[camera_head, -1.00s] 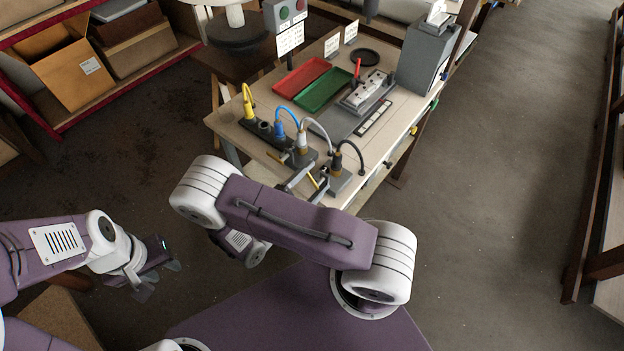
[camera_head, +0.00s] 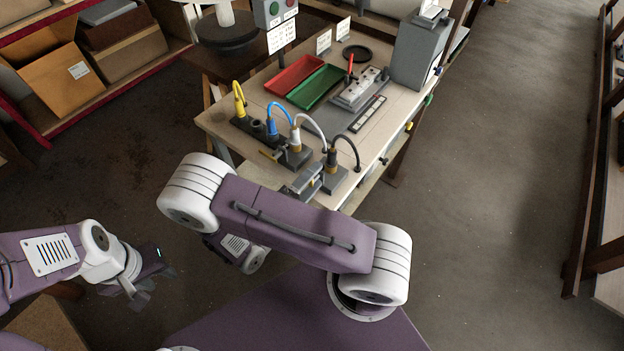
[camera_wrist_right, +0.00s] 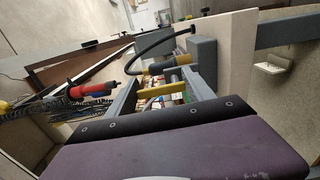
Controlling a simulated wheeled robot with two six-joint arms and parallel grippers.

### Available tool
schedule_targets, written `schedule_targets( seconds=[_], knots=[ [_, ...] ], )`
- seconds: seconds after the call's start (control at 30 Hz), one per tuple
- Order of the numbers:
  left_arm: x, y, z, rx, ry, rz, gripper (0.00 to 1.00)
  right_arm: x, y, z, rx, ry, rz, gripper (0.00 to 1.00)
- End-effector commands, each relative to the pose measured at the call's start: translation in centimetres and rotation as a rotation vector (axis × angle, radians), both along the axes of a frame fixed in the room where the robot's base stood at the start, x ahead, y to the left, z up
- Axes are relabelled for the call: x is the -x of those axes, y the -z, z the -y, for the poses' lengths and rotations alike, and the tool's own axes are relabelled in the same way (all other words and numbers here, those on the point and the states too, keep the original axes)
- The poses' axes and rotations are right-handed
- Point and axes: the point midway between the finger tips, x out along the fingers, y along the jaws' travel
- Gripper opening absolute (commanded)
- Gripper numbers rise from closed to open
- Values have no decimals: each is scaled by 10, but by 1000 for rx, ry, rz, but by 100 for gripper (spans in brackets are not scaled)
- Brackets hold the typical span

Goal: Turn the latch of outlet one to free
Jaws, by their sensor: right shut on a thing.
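I cannot tell from labels which is outlet one. My right gripper (camera_head: 304,182) is at the black-cable block, shut on its yellow latch. In the right wrist view the yellow latch (camera_wrist_right: 160,90) lies between the two grey fingers, beside the block (camera_wrist_right: 204,62) and the black cable's plug (camera_wrist_right: 166,67). Another yellow latch (camera_head: 269,154) sits by the white-cable block. My left gripper (camera_head: 134,287) hangs away from the bench, its fingers dim and blurred.
The floor right of the bench is clear.

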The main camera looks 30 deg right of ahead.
Motion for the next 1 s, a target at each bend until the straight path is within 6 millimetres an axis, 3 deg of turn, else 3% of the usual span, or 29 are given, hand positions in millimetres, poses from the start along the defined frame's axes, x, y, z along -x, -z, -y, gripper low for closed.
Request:
schedule_targets(
  seconds=[0.57,0.6,0.67,1.0],
  knots=[
    [0,2,0,0,0,0,36,1,1,0,-15,1,25,20],
    [0,2,0,0,0,0,36,1,1,0,-15,1,25,69],
    [0,2,0,0,0,0,36,1,1,0,-13,1,25,83],
    [0,2,0,0,0,0,36,0,1,-2,-12,1,24,83]
  ],
)
